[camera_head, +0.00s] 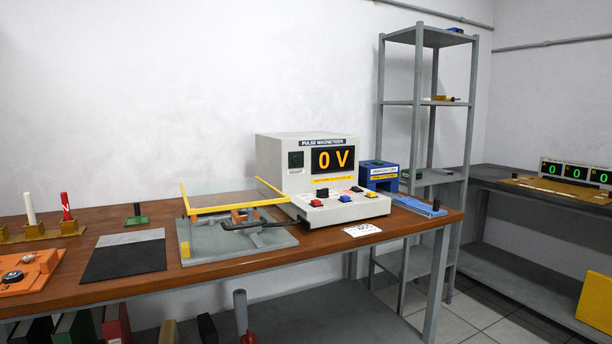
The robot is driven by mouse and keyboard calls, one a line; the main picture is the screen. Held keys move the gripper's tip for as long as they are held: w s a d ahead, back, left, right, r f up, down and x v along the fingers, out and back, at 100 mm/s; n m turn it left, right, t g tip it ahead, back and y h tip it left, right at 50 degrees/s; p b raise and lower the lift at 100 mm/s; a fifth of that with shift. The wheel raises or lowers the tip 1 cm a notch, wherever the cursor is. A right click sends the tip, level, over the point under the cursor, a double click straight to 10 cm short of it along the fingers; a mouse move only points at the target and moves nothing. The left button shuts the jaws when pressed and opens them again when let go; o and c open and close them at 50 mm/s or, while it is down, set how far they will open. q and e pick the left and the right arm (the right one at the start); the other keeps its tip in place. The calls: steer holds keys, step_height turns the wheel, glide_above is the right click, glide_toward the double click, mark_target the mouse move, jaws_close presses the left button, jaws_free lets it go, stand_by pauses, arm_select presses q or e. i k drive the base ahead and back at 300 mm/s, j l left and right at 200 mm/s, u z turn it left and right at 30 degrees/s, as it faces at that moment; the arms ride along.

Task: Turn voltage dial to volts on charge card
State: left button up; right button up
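The beige pulse magnetiser (275,160) stands on the wooden bench, and its amber display (333,160) reads 0 V. Its sloping front panel (340,211) carries several small red, blue and black controls; which of them is the voltage dial is too small to tell. A small white card (362,229) with dark print lies flat on the bench in front of the magnetiser, perhaps the charge card; its print is not readable. Neither of my grippers shows in the head view.
A grey fixture (215,245) with a yellow-barred guard stands left of the magnetiser. A black-and-grey mat (124,260), an orange unit (30,272) and a blue block (380,174) share the wooden bench (190,278). Grey shelving (411,150) stands behind its right end.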

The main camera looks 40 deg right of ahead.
mark_target(324, 193)
steer(key=z, duration=1.25)
steer(key=i+l, duration=0.15)
steer(key=i, duration=0.35)
steer(key=i+l+z, duration=0.1)
steer(key=i, duration=0.35)
steer(key=i+l, duration=0.15)
steer(key=i, duration=0.35)
